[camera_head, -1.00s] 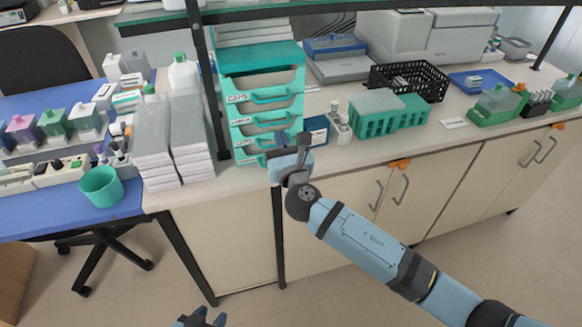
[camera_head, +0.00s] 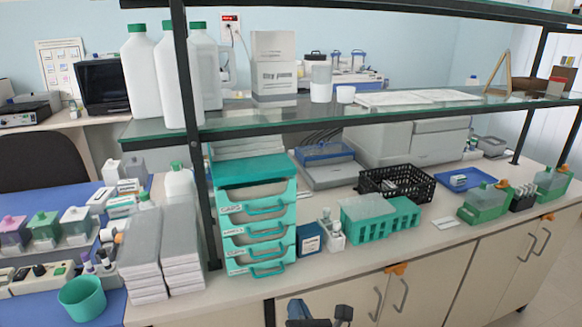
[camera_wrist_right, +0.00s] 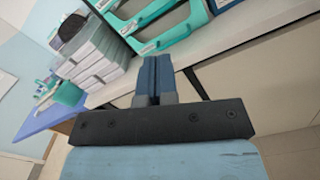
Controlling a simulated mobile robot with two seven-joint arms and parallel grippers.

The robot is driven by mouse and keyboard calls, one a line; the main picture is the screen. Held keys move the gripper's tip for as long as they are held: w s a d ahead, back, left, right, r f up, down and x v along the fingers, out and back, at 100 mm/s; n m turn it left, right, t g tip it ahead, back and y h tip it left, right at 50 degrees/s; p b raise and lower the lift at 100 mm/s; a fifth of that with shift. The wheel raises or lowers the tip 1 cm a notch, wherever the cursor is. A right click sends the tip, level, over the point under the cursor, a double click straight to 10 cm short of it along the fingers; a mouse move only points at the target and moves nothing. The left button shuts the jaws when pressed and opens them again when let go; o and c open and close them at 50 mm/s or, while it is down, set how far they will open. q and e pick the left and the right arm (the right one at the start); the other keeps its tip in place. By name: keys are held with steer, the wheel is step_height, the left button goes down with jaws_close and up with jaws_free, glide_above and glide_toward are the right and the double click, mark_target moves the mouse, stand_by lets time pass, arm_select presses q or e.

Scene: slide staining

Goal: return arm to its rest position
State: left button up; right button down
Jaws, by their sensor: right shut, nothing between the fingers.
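My right gripper (camera_head: 298,310) shows only in part at the bottom edge of the head view, in front of the bench near the teal drawer unit (camera_head: 252,165). In the right wrist view its two blue fingers (camera_wrist_right: 152,78) are together, with nothing between them. Its tips point toward the bench edge below the drawer unit, which also shows there (camera_wrist_right: 172,22). The rest of my right arm is out of the head view. My left gripper is not in view.
The white bench (camera_head: 350,262) has its front edge close to my right gripper. Stacked grey-white boxes (camera_head: 180,245), a teal tube rack (camera_head: 362,236) and a black basket (camera_head: 425,205) stand on it. A glass shelf (camera_head: 400,115) with white bottles runs above. A teal cup (camera_head: 82,298) stands left.

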steer(key=s+d+f+m+g+h, duration=0.1)
steer(key=s+d+f+m+g, duration=0.2)
steer(key=s+d+f+m, duration=1)
steer(key=s+d+f+m+g+h, duration=0.1)
steer(key=s+d+f+m+g, duration=0.5)
steer(key=m, duration=1.2)
step_height(320, 180, up, 10)
steer(key=s+m+t+p, duration=0.1)
steer(key=s+t+p, duration=0.1)
steer(key=p, duration=1.1)
steer(key=shift+a+t, duration=0.2)
steer(key=shift+t, duration=0.1)
